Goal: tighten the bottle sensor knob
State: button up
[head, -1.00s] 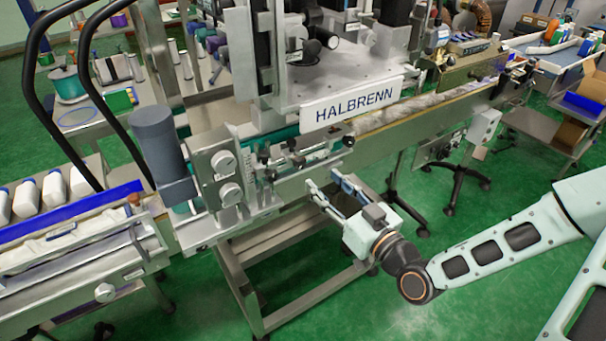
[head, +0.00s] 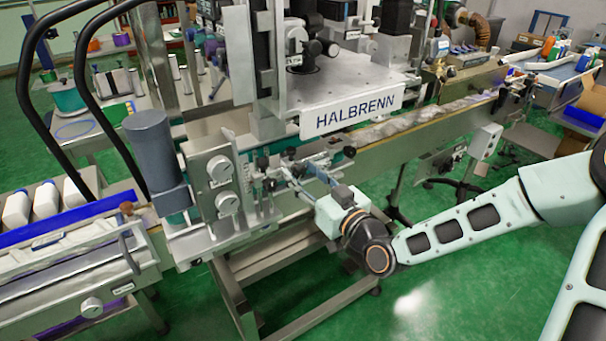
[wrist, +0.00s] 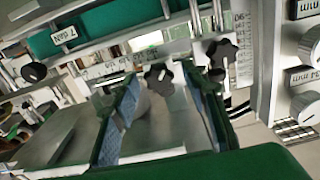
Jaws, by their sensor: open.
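My gripper (head: 303,175) is at the front of the labelling machine, fingers pointing at the rail with small black knobs. In the wrist view my gripper (wrist: 160,84) is open, with its two blue-padded fingers apart. A black star-shaped knob (wrist: 158,78) shows between the fingertips, just ahead of or level with them; I cannot tell which. A second black star knob (wrist: 222,52) is up and right, behind the right fingertip. A round black knob (wrist: 33,70) is at far left. I see no label showing which is the bottle sensor knob.
Grey panel dials (head: 228,201) stand left of my gripper, and also at the right in the wrist view (wrist: 312,103). The HALBRENN plate (head: 351,112) is above. A conveyor (head: 430,125) runs right. Open green floor (head: 430,290) lies in front.

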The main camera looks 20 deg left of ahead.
jog(key=shift+c, duration=0.3)
grip_shut()
